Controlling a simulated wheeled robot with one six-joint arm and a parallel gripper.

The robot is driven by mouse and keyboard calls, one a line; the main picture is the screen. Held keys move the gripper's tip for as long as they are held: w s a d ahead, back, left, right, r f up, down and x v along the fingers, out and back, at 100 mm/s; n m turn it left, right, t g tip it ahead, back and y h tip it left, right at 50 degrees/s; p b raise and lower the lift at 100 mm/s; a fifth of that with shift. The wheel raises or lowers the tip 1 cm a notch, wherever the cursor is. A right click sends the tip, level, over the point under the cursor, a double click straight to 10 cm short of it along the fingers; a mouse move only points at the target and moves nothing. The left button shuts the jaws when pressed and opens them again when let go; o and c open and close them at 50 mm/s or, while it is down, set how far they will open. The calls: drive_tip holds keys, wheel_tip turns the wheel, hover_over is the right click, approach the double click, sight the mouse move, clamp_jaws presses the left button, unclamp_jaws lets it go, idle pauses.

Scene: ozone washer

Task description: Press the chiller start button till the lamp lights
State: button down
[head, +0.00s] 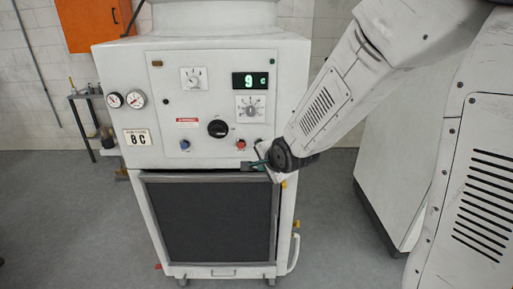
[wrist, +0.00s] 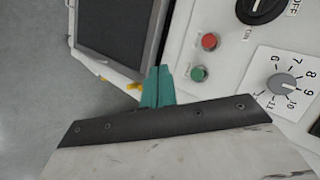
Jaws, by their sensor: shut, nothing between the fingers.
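The chiller (head: 112,62) is a white cabinet with a control panel. A green button (wrist: 198,74) shows in the wrist view beside a red button (wrist: 210,41). In the head view the red button (head: 240,144) is clear, and the green one is small and hard to make out near my arm. A small amber lamp (head: 157,63) at the panel's upper left looks dull, not clearly lit. My gripper (head: 257,163) is at the panel's lower right edge. Its teal fingers (wrist: 158,88) are shut and empty, apart from the green button in the wrist view.
A black rotary switch (head: 217,129), a numbered dial (head: 250,107) and a green display (head: 250,81) reading 9 C are on the panel. Two gauges (head: 125,99) sit at its left. A dark grille (head: 208,222) is below. Grey floor is open to the left.

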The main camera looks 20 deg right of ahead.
drive_tip(key=w+d, duration=0.3)
drive_tip(key=w, duration=0.5)
drive_tip(key=shift+w, duration=0.25)
drive_tip(key=shift+w+d, duration=0.2)
drive_tip(key=shift+w, duration=0.45)
idle(2.7)
drive_tip(key=shift+s, duration=0.1)
drive_tip(key=shift+s+a, duration=0.25)
drive_tip(key=shift+s, duration=0.5)
drive_tip(key=shift+s, duration=0.1)
drive_tip(key=s, duration=0.1)
drive_tip(key=s+a, duration=0.1)
drive_tip(key=s, duration=0.2)
drive_tip(key=shift+s+a, duration=0.3)
